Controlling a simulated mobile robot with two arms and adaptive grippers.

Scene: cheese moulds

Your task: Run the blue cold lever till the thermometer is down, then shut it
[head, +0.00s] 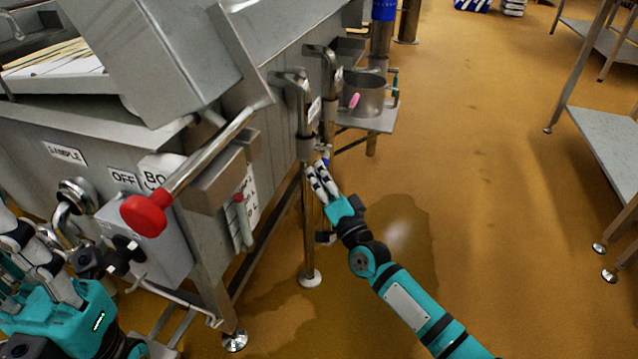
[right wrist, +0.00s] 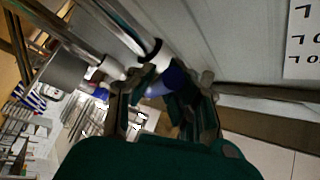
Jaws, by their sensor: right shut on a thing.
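My right gripper (head: 320,180) reaches the pipework at the vat's near right corner and is shut on the blue lever. In the right wrist view the blue lever (right wrist: 170,80) shows between the fingers of the gripper (right wrist: 163,105); its far part is hidden. A slim upright gauge with a red top (head: 241,222) on the vat's side looks like the thermometer; its reading is too small to tell. My left gripper (head: 38,262) is at the lower left, beside a control box; its fingertips are unclear.
The steel vat (head: 275,130) fills the left. A bar with a red knob (head: 144,215) sticks out from it. A steel pot (head: 363,95) stands on a small shelf beyond the pipes. A steel rack (head: 610,140) is at the right. The floor between is clear, with a wet patch.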

